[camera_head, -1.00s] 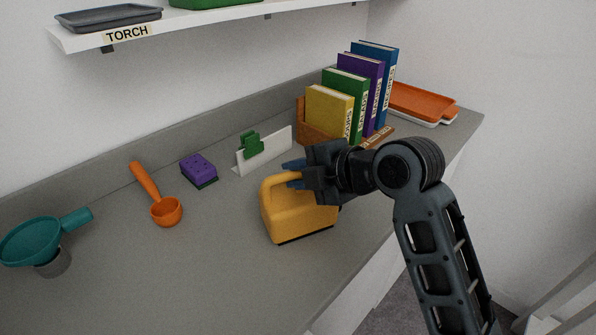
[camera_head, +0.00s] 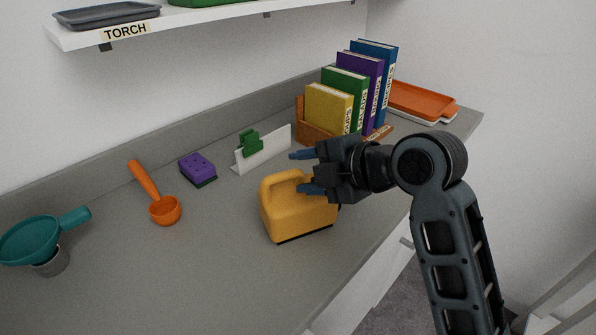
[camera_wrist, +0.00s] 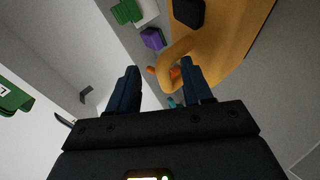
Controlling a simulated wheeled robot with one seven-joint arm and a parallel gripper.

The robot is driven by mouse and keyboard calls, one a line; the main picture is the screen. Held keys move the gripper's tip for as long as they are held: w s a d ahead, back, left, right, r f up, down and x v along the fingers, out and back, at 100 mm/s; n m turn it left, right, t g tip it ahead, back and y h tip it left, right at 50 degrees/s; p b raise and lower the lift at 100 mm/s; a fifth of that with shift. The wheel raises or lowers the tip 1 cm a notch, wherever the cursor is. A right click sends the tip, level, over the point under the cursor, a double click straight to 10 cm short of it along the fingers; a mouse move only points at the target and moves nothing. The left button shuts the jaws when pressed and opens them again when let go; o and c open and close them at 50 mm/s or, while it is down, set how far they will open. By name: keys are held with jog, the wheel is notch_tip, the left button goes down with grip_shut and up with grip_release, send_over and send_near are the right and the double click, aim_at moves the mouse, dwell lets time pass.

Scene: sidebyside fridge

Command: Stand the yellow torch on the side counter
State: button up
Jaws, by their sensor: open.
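The yellow torch (camera_head: 298,212), a boxy body with a loop handle on top, stands upright on the grey counter (camera_head: 190,270). My gripper (camera_head: 306,171) is open and empty, at the height of the torch's handle on its right side. One blue finger is beyond the handle and the other overlaps the torch's top in the head view. In the wrist view the torch (camera_wrist: 235,35) fills the upper right, and its handle shows close to the right finger of my gripper (camera_wrist: 160,68). I cannot tell whether that finger touches it.
Behind the torch are a white holder with a green clip (camera_head: 262,150) and a rack of books (camera_head: 328,108). A purple sponge (camera_head: 197,168), orange scoop (camera_head: 163,208) and teal funnel (camera_head: 40,238) lie left. A shelf (camera_head: 200,20) labelled TORCH holds a grey tray (camera_head: 108,14). Front-left counter is clear.

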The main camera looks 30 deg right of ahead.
jog(key=v, duration=0.9)
jog(key=shift+s, duration=0.2)
jog(key=shift+r, duration=0.1)
jog(key=s+a+f+m+t+h, duration=0.3)
jog(key=s+a+f+m, duration=0.45)
jog(key=f+m, duration=0.55)
jog(key=s+d+m, duration=0.2)
jog(key=s+m, duration=0.1)
jog(key=s, duration=0.8)
jog(key=s+d+r+m+h, duration=0.1)
jog(key=s+d+m, duration=0.1)
jog(key=s, duration=1)
jog(key=shift+s+r+m+t, duration=0.15)
jog(key=shift+r+m+t, duration=0.2)
jog(key=shift+m, duration=0.45)
jog(key=shift+f, duration=0.1)
